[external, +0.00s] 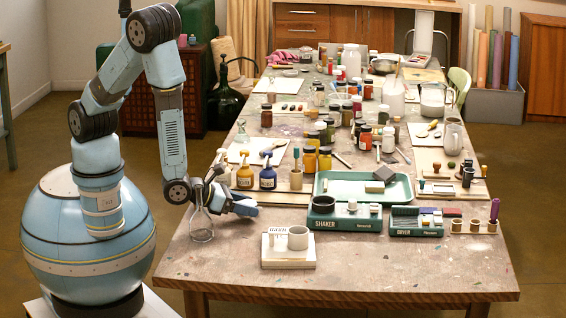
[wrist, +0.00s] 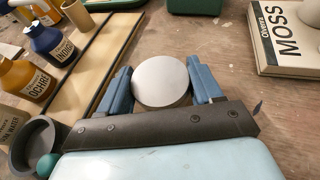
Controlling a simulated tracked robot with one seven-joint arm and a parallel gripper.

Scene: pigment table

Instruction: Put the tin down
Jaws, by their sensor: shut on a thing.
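My gripper (external: 246,208) is low over the near left part of the table in the external view. In the wrist view its two blue fingers (wrist: 163,84) stand on either side of a round tin with a plain pale grey top (wrist: 161,79). The fingers are shut on the tin, and its top faces the camera. I cannot make out the tin in the external view. Whether its bottom touches the table (external: 230,262) cannot be told.
A clear glass flask (external: 201,226) stands just left of my gripper. Yellow (external: 245,172) and blue (external: 267,178) bottles stand behind it. A pale block with a grey cup (external: 298,238) is to the right, beside the green shaker base (external: 345,222). The front table strip is bare.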

